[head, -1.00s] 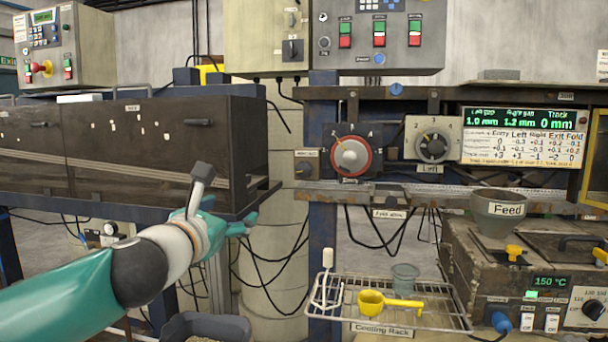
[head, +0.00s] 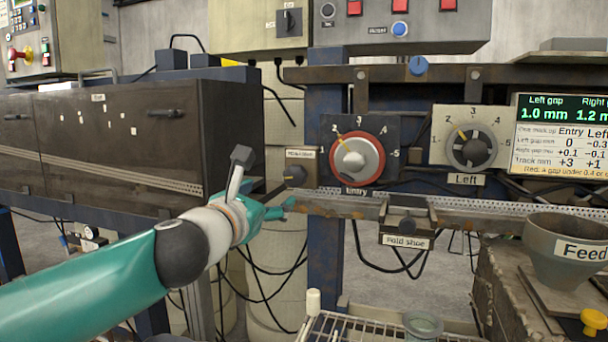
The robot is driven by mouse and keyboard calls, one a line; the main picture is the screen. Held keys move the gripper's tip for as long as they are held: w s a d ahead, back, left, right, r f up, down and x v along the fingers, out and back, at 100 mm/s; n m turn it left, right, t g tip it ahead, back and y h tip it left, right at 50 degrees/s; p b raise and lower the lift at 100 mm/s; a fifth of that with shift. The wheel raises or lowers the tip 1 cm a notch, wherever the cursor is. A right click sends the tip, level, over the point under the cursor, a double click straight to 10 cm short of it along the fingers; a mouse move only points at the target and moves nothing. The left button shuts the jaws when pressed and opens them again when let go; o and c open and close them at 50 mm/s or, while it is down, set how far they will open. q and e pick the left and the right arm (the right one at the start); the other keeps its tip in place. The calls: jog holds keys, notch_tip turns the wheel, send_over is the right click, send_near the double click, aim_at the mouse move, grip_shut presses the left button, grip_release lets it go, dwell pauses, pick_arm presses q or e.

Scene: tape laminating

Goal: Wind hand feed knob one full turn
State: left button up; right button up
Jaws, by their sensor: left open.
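The knob's face is not covered by the gripper. My right gripper is not in view.
The red-ringed Entry dial (head: 354,159) is right of the knob, with the Left dial (head: 474,148) farther right. A rusty rail and the Fold shoe (head: 406,228) lie below. The dark cabinet (head: 130,145) stands left. A Feed funnel (head: 570,250) is at lower right.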

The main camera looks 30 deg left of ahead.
aim_at(293, 177)
pick_arm(q)
jog(key=p+x, duration=0.2)
jog(key=x, duration=1.3)
jog(key=shift+s+a+r+p, duration=0.1)
jog(key=shift+a+p, duration=0.1)
jog(key=shift+p, duration=0.2)
jog(key=shift+w+a, duration=0.2)
jog(key=shift+w, duration=0.5)
jog(key=c, duration=1)
jog(key=shift+a, duration=0.2)
jog(key=shift+c, duration=0.8)
jog(key=shift+d, duration=0.15)
